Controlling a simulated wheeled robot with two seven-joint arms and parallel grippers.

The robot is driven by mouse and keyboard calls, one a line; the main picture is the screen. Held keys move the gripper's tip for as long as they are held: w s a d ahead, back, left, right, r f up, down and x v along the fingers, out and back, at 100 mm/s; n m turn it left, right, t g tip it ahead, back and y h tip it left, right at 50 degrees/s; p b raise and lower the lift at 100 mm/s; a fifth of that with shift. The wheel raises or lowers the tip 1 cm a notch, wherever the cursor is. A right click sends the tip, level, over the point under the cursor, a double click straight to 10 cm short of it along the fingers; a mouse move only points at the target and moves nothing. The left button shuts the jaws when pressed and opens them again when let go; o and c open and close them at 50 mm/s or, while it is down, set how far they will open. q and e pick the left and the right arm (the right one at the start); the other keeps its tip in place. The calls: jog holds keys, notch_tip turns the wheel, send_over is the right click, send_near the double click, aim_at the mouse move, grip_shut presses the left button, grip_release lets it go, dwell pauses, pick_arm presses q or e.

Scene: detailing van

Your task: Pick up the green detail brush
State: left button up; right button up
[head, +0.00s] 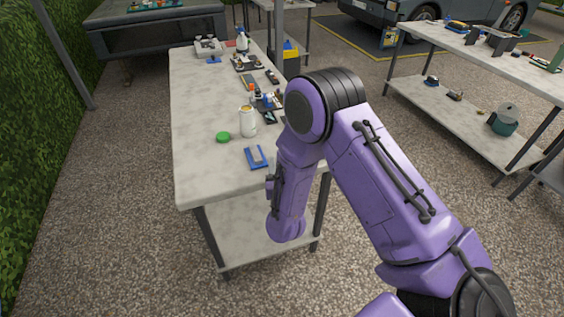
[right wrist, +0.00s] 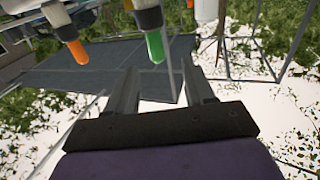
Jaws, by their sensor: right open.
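A green-tipped piece (right wrist: 155,47) with a dark and pale collar hangs into the top middle of the right wrist view. It looks like the green detail brush, but its upper part is cut off by the frame edge. My right gripper (right wrist: 161,88) is open and empty. Its two fingers point up in that view, below the green tip and apart from it. In the head view my purple right arm bends down over the near right side of the table, and I cannot make out its fingers there. My left gripper is not in view.
An orange-tipped piece (right wrist: 76,50) hangs left of the green one. The table (head: 200,165) holds a green lid (head: 222,137), a pale can (head: 248,121), a blue-and-grey item (head: 256,157) and clutter at the back. A second bench (head: 430,40) stands at right.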

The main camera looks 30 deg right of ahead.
jog(key=x, duration=0.2)
jog(key=p+x, duration=0.1)
jog(key=x, duration=0.2)
jog(key=p+x, duration=0.1)
jog(key=x, duration=0.2)
jog(key=shift+s+d+f, duration=0.15)
jog(key=shift+d+f, duration=0.05)
jog(key=shift+f, duration=0.15)
jog(key=shift+w+d+f, duration=0.1)
jog(key=shift+w+d, duration=0.1)
jog(key=shift+a, duration=0.1)
grip_shut()
